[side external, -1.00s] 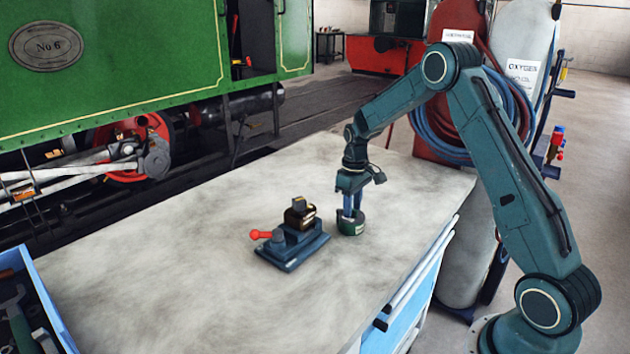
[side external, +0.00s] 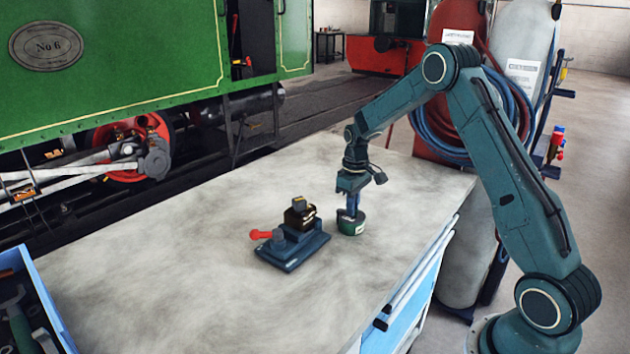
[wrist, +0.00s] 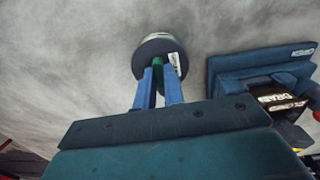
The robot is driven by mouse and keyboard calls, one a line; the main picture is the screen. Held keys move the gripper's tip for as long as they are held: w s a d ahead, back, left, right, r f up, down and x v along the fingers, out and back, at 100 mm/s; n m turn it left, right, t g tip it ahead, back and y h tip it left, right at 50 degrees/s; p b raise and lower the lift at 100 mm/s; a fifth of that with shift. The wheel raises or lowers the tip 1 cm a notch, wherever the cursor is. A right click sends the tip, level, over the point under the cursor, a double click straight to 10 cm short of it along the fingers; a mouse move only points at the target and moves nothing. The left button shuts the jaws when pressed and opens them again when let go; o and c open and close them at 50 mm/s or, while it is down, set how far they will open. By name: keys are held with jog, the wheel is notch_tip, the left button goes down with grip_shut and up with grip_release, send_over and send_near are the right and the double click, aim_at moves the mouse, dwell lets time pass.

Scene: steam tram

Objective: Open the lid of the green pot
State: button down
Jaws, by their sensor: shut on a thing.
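The green pot (side external: 351,227) is small and round and stands on the workbench, right of a dark blue fixture. In the wrist view the top of the pot (wrist: 155,47) shows as a dark disc with a lighter rim and a white label. My gripper (side external: 352,210) points down onto the pot from above. In the wrist view its two blue fingers (wrist: 158,72) are shut on a narrow green piece at the pot's top, which looks like the lid's handle. The lid sits on the pot with no gap that I can see. The fingers hide part of the lid.
The dark blue fixture (side external: 291,249) with a red-knobbed lever (side external: 261,235) and a dark block (side external: 299,215) stands close left of the pot. A blue tool crate (side external: 40,318) is at the bench's near left corner. The bench (side external: 180,240) is otherwise clear.

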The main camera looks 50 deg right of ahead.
jog(key=shift+d, duration=0.1)
jog(key=n, duration=0.2)
jog(key=d+n, duration=0.1)
jog(key=n, duration=0.2)
jog(key=shift+w+d+n, duration=0.3)
jog(key=shift+w+d, duration=0.05)
jog(key=shift+d, duration=0.05)
jog(key=n, duration=0.2)
jog(key=w+d+n, duration=0.1)
jog(key=n, duration=0.2)
jog(key=shift+w+d, duration=0.2)
jog(key=n, duration=0.2)
jog(key=w+n, duration=0.1)
jog(key=n, duration=0.2)
jog(key=shift+w+d+r+n, duration=0.1)
jog(key=shift+w+d+n, duration=0.15)
jog(key=shift+w+n, duration=0.15)
jog(key=shift+w+a+n, duration=0.1)
jog(key=shift+w+n, duration=0.2)
jog(key=shift+n, duration=0.55)
jog(key=shift+w+d+n, duration=0.1)
jog(key=shift+w+n, duration=0.15)
jog(key=shift+n, duration=0.65)
jog(key=shift+w+a+n, duration=0.1)
jog(key=shift+w+n, duration=0.2)
jog(key=shift+n, duration=0.55)
jog(key=c, duration=1.5)
grip_release()
